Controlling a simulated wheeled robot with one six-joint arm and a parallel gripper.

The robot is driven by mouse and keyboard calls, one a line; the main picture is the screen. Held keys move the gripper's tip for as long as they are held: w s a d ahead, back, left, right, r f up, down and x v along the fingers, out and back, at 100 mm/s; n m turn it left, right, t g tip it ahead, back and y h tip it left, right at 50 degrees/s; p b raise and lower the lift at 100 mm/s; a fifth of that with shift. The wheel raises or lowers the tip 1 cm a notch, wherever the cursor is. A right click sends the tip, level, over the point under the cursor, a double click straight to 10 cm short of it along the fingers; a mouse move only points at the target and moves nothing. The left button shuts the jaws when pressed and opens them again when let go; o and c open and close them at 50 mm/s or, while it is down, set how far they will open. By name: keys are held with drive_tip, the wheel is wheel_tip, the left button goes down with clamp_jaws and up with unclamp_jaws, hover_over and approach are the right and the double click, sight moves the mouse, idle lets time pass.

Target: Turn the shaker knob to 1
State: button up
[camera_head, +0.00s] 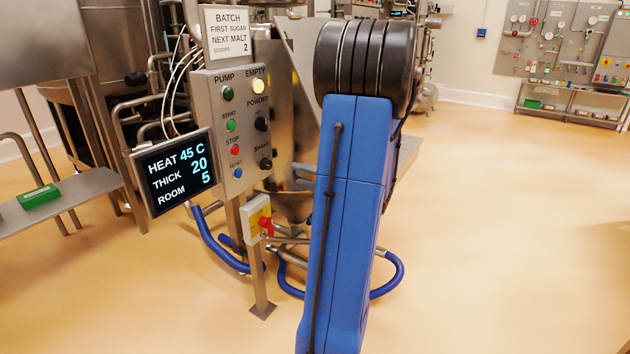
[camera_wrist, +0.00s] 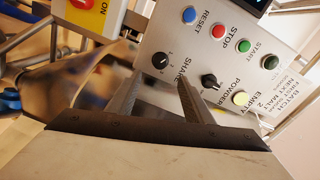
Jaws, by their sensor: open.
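The black shaker knob (camera_head: 266,164) sits low on the right side of the grey control panel (camera_head: 228,186), under a partly hidden label. In the wrist view, which is turned, the shaker knob (camera_wrist: 160,61) lies just beyond the fingertips of my gripper (camera_wrist: 158,83). My gripper is open and empty, with one finger on each side of the knob's line. It appears apart from the knob. The knob's setting is too small to read. In the head view my blue arm hides the gripper.
The black powder knob (camera_wrist: 209,81) is close to the right finger. Pump buttons, including the red stop button (camera_head: 235,150), line the panel's left side. A display (camera_head: 175,171) reads heat 45 C, thick 20, room 5. A red-and-yellow switch (camera_head: 265,222) is below.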

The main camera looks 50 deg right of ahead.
drive_tip(key=shift+s+d, duration=0.15)
drive_tip(key=shift+s, duration=2.35)
drive_tip(key=w+a+n+g+y, duration=0.2)
drive_tip(key=a+n+g+y, duration=0.15)
drive_tip(key=a, duration=1.05)
drive_tip(key=w+a+n+g+y, duration=0.25)
drive_tip(key=a+g+y, duration=0.2)
drive_tip(key=a, duration=0.95)
drive_tip(key=s+a+f+n+g+h, duration=0.25)
drive_tip(key=s+a+g, duration=0.3)
drive_tip(key=a, duration=0.55)
drive_tip(key=s+a+r+n+h, duration=0.1)
drive_tip(key=s+a+n+h, duration=0.2)
drive_tip(key=s, duration=0.7)
drive_tip(key=shift+s+r+n+t+h, duration=0.4)
drive_tip(key=shift+n+h, duration=0.95)
drive_tip(key=shift+h, duration=0.4)
